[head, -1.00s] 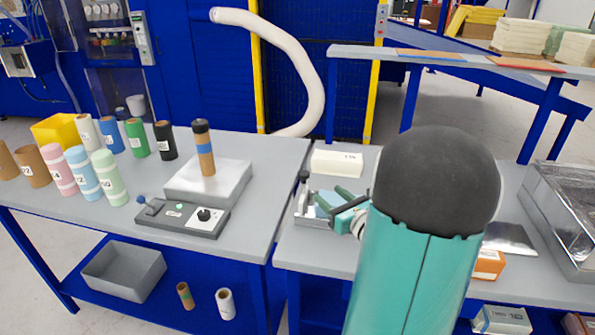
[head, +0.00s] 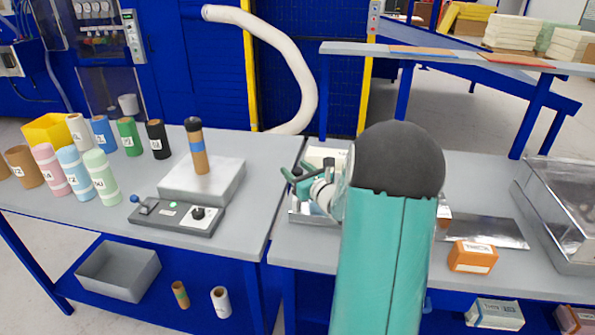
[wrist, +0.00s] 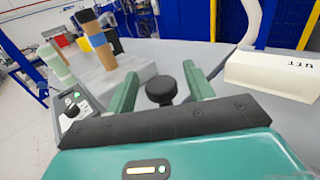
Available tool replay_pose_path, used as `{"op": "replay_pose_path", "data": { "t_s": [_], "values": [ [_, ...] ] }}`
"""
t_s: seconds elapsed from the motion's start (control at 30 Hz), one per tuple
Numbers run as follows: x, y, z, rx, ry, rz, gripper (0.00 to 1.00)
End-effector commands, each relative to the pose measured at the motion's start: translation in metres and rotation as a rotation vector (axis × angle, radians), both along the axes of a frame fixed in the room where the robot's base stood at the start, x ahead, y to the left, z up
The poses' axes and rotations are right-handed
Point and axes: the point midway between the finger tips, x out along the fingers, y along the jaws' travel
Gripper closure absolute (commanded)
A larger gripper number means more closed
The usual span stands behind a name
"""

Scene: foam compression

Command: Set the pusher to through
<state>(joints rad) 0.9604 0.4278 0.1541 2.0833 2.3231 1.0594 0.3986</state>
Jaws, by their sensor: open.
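My gripper (head: 295,178) is open over the left end of the right table, with its green fingers pointing left. In the wrist view, a round black knob (wrist: 163,90) shows between the two open fingers (wrist: 160,84), apart from both. It appears to top a lever, probably the pusher's, but no position marking is readable. In the head view, the knob is hidden by my gripper. A low metal fixture (head: 299,214) shows below the gripper, mostly hidden by my arm.
A white labelled block (head: 322,156) lies just behind the gripper and shows in the wrist view (wrist: 272,75). The left table holds a control box (head: 176,214), a metal block (head: 205,185) with an upright roll (head: 198,150), and several coloured cylinders (head: 98,175). A metal bin (head: 560,215) stands right.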

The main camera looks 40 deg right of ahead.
Motion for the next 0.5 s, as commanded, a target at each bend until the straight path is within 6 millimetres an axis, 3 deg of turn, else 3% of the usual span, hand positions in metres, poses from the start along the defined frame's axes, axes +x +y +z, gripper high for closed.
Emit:
{"op": "replay_pose_path", "data": {
  "t_s": [0.13, 0.4, 0.5],
  "values": [
    [-0.0004, -0.0002, -0.0001, 0.000, 0.000, -0.001, 0.48],
    [-0.0009, -0.0003, -0.0001, 0.000, 0.000, -0.001, 0.99],
    [-0.0010, -0.0003, -0.0001, 0.000, 0.000, -0.001, 1.00]
  ]
}}
